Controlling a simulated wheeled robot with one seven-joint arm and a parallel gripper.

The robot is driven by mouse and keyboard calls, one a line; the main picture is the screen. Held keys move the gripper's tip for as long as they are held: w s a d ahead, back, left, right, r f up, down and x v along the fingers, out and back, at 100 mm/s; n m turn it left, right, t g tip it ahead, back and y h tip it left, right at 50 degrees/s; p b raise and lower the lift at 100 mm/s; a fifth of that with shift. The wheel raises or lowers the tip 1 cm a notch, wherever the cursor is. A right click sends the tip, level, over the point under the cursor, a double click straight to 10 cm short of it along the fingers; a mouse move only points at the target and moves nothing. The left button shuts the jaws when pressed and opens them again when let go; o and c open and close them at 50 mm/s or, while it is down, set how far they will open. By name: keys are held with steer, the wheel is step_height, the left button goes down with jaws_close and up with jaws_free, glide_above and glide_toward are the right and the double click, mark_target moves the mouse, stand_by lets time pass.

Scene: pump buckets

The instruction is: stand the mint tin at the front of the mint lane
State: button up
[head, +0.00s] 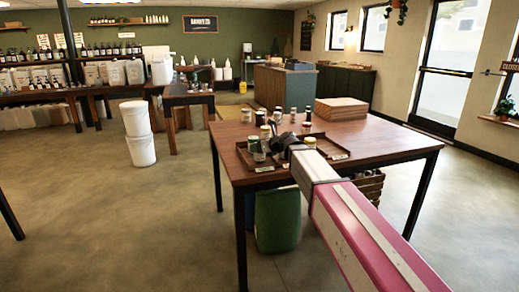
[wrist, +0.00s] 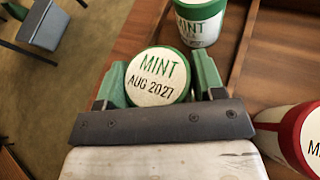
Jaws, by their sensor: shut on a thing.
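In the wrist view a white tin with a green rim, its lid reading "MINT AUG 2027" (wrist: 158,78), sits between the fingers of my gripper (wrist: 160,82), which is shut on it. A second green-rimmed mint tin (wrist: 200,22) stands just beyond it, upright in a wooden tray lane. In the head view my gripper (head: 287,147) is over the wooden table at the trays, and the arm hides much of what is under it. I cannot pick out the held tin there. Whether its base touches the tray is hidden.
A red-rimmed tin (wrist: 296,138) lies at the right edge of the wrist view, its label cut off. A brown tray (head: 258,167) and another tray (head: 335,153) flank my gripper on the table (head: 370,136). Small jars stand behind. A wooden box (head: 342,108) is farther back. The table's right side is clear.

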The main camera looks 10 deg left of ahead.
steer(key=shift+f, duration=0.35)
steer(key=o, duration=1)
steer(key=shift+r, duration=0.15)
steer(key=v, duration=1.2)
steer(key=s+d+f+n+g+h, duration=0.1)
steer(key=s+d+f+n+h, duration=0.2)
steer(key=d+f+n, duration=0.5)
steer(key=s+d+f+n+g+h, duration=0.25)
steer(key=s+d+f+n, duration=0.2)
steer(key=d+f, duration=0.65)
steer(key=s+d+f+n+g+h, duration=0.3)
steer(key=s+d+f+n+h, duration=0.3)
steer(key=s+d+f+n, duration=0.6)
steer(key=d+f, duration=0.2)
steer(key=d, duration=0.2)
steer(key=shift+n, duration=0.35)
steer(key=shift+a+f, duration=0.1)
steer(key=shift+f, duration=0.05)
